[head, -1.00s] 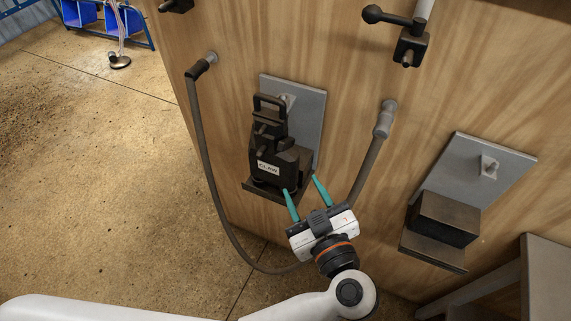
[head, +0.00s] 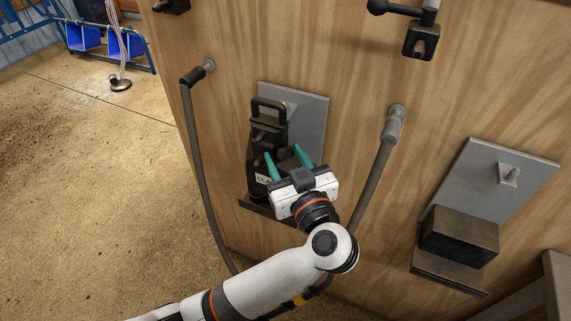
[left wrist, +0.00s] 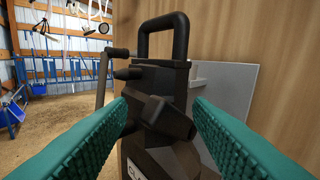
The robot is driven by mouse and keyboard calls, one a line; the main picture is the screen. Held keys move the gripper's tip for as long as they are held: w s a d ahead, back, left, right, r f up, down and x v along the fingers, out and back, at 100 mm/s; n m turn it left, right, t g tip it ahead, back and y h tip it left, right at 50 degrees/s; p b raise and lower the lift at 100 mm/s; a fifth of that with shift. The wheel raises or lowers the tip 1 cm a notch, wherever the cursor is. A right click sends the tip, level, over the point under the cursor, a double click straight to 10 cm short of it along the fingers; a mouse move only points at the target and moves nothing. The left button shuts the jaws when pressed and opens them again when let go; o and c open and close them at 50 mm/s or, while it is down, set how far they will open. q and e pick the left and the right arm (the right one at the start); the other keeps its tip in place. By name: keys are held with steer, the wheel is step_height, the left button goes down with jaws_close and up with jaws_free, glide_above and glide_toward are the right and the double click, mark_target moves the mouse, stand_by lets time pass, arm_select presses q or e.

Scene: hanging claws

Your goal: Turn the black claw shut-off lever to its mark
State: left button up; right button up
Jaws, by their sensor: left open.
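The black claw (head: 268,133) rests on a small ledge against the wooden panel, with a loop handle on top and a white label on its front. In the left wrist view its dark body (left wrist: 155,77) fills the middle, with a stubby black lever-like part (left wrist: 162,118) jutting toward me. My left gripper (head: 284,152) is open, its teal fingers pointing at the claw's front. In the left wrist view the fingers lie on either side of the jutting part; contact cannot be told. The gripper partly hides the label. I cannot make out a mark. My right gripper is out of view.
Grey hoses (head: 196,150) run down left and right of the claw. A ball-ended black handle on a valve block (head: 421,40) sits at upper right. A dark block (head: 459,236) rests on a ledge at right. Open floor (head: 90,190) lies left.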

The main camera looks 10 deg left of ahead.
arm_select(q)
steer(key=shift+w+a, duration=0.1)
steer(key=shift+w, duration=0.05)
steer(key=shift+c, duration=0.4)
jaws_close()
steer(key=r+m+g+p, duration=0.1)
steer(key=p, duration=0.8)
steer(key=w+r+m+g+p, duration=0.1)
steer(key=p, duration=0.8)
steer(key=shift+d+h+p, duration=0.2)
steer(key=shift+h+p, duration=0.15)
steer(key=shift+h, duration=0.05)
steer(key=shift+w+f+m+g+p, duration=0.1)
steer(key=shift+f+m+g+p, duration=0.15)
steer(key=shift+g+p, duration=0.2)
steer(key=shift+f, duration=0.1)
